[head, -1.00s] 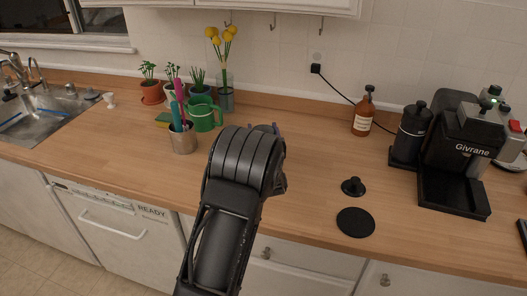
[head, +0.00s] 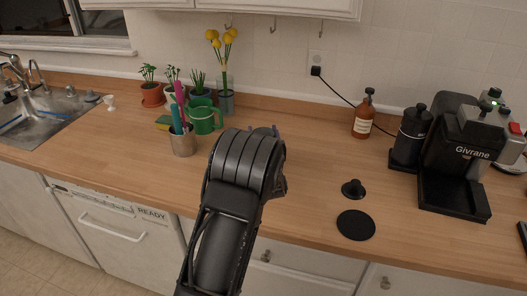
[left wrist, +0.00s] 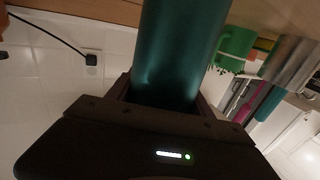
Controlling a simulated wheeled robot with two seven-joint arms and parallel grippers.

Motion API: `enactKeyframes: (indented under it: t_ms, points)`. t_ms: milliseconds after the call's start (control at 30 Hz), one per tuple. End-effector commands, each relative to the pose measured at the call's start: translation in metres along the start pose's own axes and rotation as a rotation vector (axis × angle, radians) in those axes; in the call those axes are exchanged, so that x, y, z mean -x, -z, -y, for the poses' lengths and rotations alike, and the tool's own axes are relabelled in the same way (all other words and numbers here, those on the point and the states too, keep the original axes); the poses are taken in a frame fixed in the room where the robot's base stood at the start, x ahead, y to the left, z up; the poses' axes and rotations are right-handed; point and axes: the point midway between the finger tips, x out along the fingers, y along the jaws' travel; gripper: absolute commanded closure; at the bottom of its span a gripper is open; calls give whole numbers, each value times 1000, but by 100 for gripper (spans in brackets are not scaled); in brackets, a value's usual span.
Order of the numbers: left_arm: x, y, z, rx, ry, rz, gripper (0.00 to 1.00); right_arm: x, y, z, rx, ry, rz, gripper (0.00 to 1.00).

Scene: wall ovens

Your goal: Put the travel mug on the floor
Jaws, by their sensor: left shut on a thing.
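The travel mug (left wrist: 180,50) is a smooth teal cylinder in the left wrist view. My left gripper (left wrist: 163,100) is shut on it, with the jaws around its side. The mug's far end runs out of the top of that view. In the head view my left arm reaches over the front of the counter, and its wrist hides the mug and most of the gripper. The floor (head: 60,262) shows at the lower left of the head view. My right gripper is not in view.
A black disc (head: 356,225), a small black knobbed piece (head: 353,188), an amber bottle (head: 363,115) and a coffee machine (head: 455,150) are to the right. Cabinets and a dishwasher (head: 110,228) front the counter.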

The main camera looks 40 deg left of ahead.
Motion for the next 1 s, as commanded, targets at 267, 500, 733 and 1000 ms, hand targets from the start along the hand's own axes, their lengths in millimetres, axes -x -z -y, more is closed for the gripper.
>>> enactKeyframes:
  t_ms: [267, 500, 733, 1000]
  points:
    - [0, 11, 0, 4, 0, -4, 100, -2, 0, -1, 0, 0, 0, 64]
    - [0, 53, 0, 7, -1, -5, 100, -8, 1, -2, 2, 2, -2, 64]
    - [0, 92, 0, 4, 0, -3, 100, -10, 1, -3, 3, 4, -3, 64]
    - [0, 101, 0, 0, 0, -1, 100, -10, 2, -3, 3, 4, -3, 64]
